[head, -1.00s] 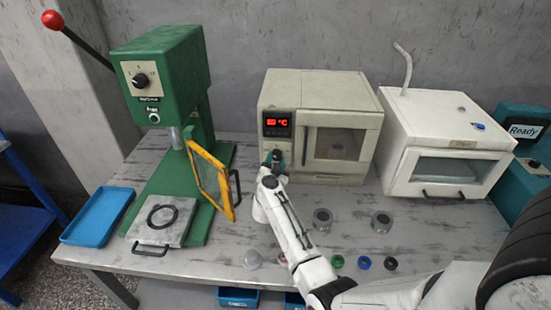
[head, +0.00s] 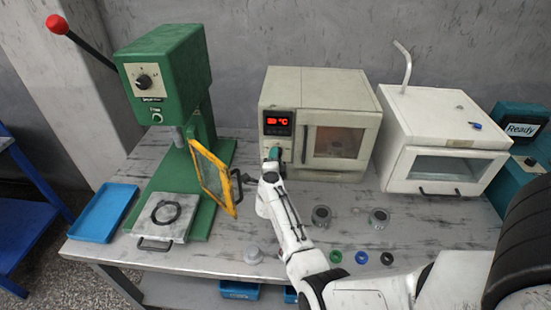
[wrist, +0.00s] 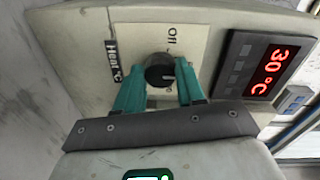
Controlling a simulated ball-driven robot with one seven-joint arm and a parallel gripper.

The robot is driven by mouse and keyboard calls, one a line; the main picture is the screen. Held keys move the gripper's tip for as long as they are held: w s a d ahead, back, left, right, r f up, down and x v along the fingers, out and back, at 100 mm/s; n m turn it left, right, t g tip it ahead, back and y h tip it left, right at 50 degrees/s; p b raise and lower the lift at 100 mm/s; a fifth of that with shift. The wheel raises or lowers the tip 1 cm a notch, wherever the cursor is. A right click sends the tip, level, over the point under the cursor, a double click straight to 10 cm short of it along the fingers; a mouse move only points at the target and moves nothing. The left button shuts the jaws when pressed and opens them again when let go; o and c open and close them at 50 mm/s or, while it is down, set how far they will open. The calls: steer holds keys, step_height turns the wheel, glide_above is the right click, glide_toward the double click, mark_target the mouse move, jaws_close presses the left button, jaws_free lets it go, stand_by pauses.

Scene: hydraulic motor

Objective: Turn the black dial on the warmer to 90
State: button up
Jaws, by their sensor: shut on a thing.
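The warmer (head: 345,90) is a beige box with a window at the back middle of the bench. Its red display (head: 278,122) also shows in the wrist view (wrist: 266,72), where it reads 30 °C. The black dial (wrist: 158,74) sits on a pale panel with "Off" and "Heat °C" lettering. My gripper (wrist: 160,70) is shut on the dial, one teal finger on each side. In the head view my gripper (head: 273,156) hides the dial below the display. The fingers cover part of the panel, and I cannot read the dial's scale.
A green press (head: 165,70) with a yellow-framed guard (head: 212,178) stands to the left. A white oven (head: 440,130) stands to the right. Metal cups (head: 321,216) and coloured rings (head: 362,257) lie on the bench in front, right of my arm.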

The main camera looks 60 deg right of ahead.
steer(key=m+t+b, duration=0.1)
steer(key=m, duration=1.2)
steer(key=shift+s, duration=0.2)
steer(key=shift+m, duration=0.3)
steer(key=o, duration=1)
steer(key=shift+r, duration=0.1)
steer(key=shift+o, duration=0.2)
steer(key=v, duration=1)
steer(key=shift+s+a+p, duration=0.2)
steer(key=shift+a+p, duration=0.1)
steer(key=shift+p, duration=0.05)
